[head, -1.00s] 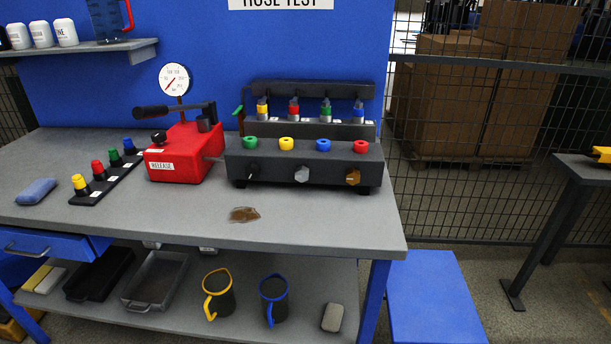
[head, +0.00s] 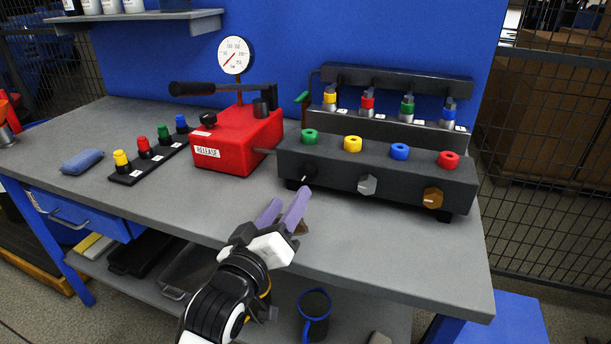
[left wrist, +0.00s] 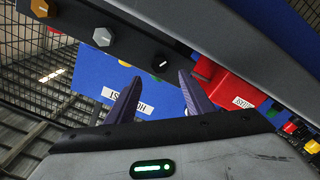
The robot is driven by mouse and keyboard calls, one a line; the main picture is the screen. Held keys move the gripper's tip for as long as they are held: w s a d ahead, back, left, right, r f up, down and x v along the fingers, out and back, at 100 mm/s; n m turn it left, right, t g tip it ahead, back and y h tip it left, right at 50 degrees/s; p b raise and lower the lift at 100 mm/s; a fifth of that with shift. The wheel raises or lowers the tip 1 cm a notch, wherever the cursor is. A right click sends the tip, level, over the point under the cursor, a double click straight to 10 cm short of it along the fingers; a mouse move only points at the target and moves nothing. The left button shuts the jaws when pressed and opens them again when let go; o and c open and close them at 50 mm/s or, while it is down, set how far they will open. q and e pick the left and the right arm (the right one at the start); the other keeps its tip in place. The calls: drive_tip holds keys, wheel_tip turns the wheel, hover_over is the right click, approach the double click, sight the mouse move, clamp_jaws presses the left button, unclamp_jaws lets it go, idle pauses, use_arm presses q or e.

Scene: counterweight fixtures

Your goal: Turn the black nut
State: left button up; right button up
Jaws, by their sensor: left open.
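The black nut (head: 308,172) is on the left of the dark manifold block's front face (head: 390,187), left of a grey nut (head: 367,184) and a brown nut (head: 432,197). My left gripper (head: 292,195) is open and empty, its purple fingers just in front of and below the black nut, pointing up toward it. In the left wrist view, turned upside down, the black nut (left wrist: 158,62) with its white mark shows just beyond the gap between the fingertips (left wrist: 160,75). It does not appear touched. My right gripper is not in view.
The red pump (head: 235,140) with its gauge and black handle stands left of the block. Colored rings sit on the block's top. A rack of colored caps (head: 150,152) and a blue cloth (head: 82,161) lie further left. The grey bench front is mostly clear.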

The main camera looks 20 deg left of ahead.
sight(305, 175)
use_arm(q)
drive_tip(key=w, duration=0.7)
drive_tip(key=shift+d, duration=0.15)
drive_tip(key=shift+w, duration=0.6)
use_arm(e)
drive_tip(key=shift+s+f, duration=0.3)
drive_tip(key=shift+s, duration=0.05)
use_arm(q)
drive_tip(key=c, duration=1.1)
drive_tip(key=shift+o, duration=0.3)
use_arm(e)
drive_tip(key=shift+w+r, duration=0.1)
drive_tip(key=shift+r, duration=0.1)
